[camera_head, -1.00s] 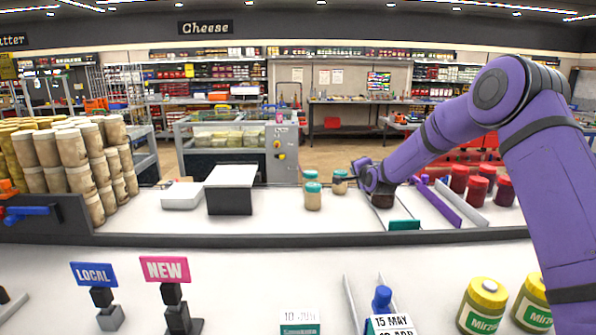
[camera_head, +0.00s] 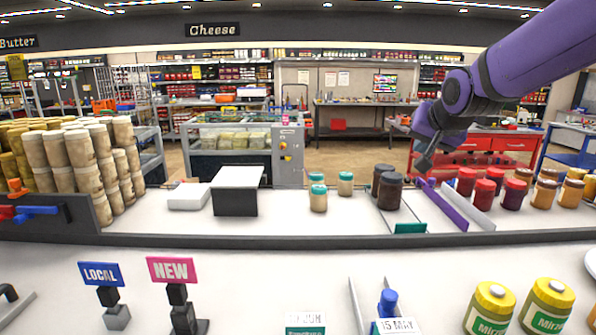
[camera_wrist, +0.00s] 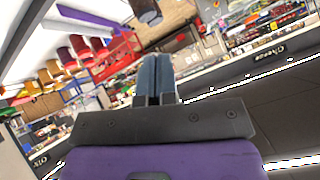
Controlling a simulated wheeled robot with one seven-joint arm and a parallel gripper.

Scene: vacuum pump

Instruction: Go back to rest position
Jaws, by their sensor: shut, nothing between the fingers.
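My gripper (camera_head: 424,161) hangs at the end of the purple arm, above the far counter at the right of the head view. It is apart from the dark jars (camera_head: 389,192) to its lower left and above the purple divider bar (camera_head: 443,205). In the wrist view my gripper (camera_wrist: 155,62) shows two blue-grey fingers pressed together with nothing between them. The wrist view is tilted. Red jars (camera_wrist: 82,48) and the purple bar (camera_wrist: 85,15) show at its upper left.
Teal-lidded jars (camera_head: 318,198) and a white-topped block (camera_head: 236,178) stand on the far counter (camera_head: 275,215). Stacked jars (camera_head: 80,160) fill the left. Signs (camera_head: 171,270) and yellow-lidded jars (camera_head: 490,308) stand on the near counter. Air above the middle is clear.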

